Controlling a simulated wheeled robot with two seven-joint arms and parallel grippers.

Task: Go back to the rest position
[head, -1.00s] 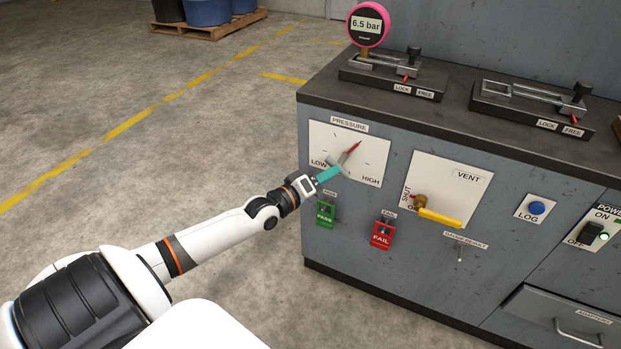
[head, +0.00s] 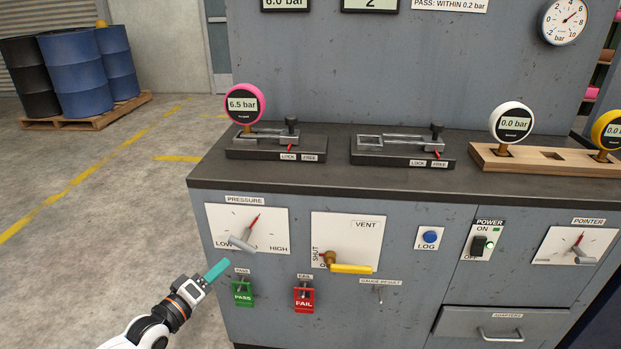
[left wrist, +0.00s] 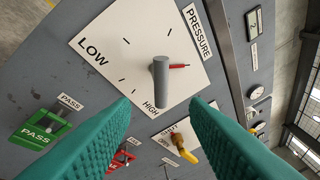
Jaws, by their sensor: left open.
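My left gripper (head: 217,271) is at the lower left of the head view, in front of the cabinet and below the pressure panel. In the left wrist view its two teal fingers (left wrist: 161,121) are apart with nothing between them. The grey pressure lever (head: 242,242) with its red pointer stands on the white pressure panel (head: 273,219); the lever also shows ahead of the fingers in the left wrist view (left wrist: 160,84), apart from them. My right gripper is in neither view.
The pink gauge (head: 243,104) reads 6.5 bar in the left clamp. The yellow vent handle (head: 352,269), green PASS tag (head: 242,292) and red FAIL tag (head: 304,300) are on the cabinet front near the gripper. White and yellow gauges stand in a wooden rack (head: 545,162).

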